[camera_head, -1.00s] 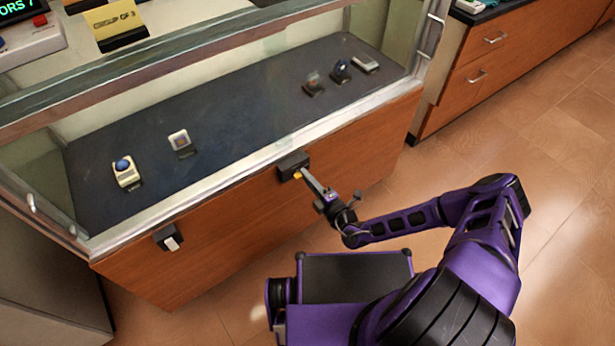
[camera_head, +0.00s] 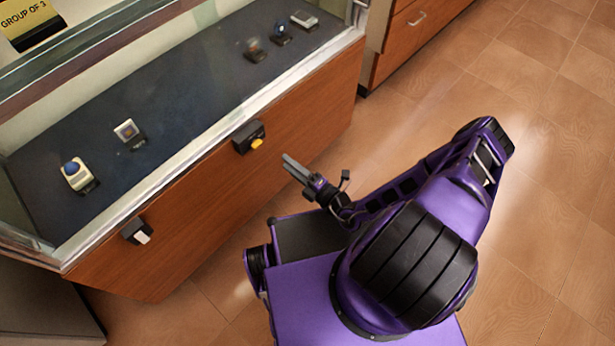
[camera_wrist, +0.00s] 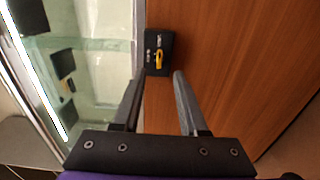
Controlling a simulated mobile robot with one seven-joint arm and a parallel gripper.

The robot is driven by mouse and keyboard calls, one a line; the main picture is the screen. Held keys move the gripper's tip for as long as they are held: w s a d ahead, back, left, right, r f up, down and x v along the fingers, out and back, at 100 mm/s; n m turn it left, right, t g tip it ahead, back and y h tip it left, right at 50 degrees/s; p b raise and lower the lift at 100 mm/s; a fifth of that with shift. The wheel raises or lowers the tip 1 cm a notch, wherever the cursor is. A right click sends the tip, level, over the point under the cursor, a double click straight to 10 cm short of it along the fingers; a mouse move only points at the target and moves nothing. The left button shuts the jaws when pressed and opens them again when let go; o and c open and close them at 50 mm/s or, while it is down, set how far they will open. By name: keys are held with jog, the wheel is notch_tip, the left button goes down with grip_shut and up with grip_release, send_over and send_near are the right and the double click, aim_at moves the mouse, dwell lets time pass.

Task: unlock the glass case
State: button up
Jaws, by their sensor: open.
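The glass case (camera_head: 215,130) has a dark display floor behind glass and a brown wooden front. A black lock box with a yellow piece (camera_head: 257,143) is fixed on the wooden front just under the glass edge. In the wrist view the lock box (camera_wrist: 153,50) and its yellow piece (camera_wrist: 159,60) lie ahead of the fingertips. My gripper (camera_head: 287,164) is open and empty, a short way in front of the lock box and apart from it. Its two fingers also show in the wrist view (camera_wrist: 158,80). A second black box with a white piece (camera_head: 137,230) sits further left on the front.
Several small devices lie inside the case, such as a white one with a blue ball (camera_head: 77,177). A wooden drawer cabinet (camera_head: 405,35) stands at the upper right. The tiled floor (camera_head: 560,200) on the right is clear.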

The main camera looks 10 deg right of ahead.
jog(key=v, duration=0.7)
dwell(0.3)
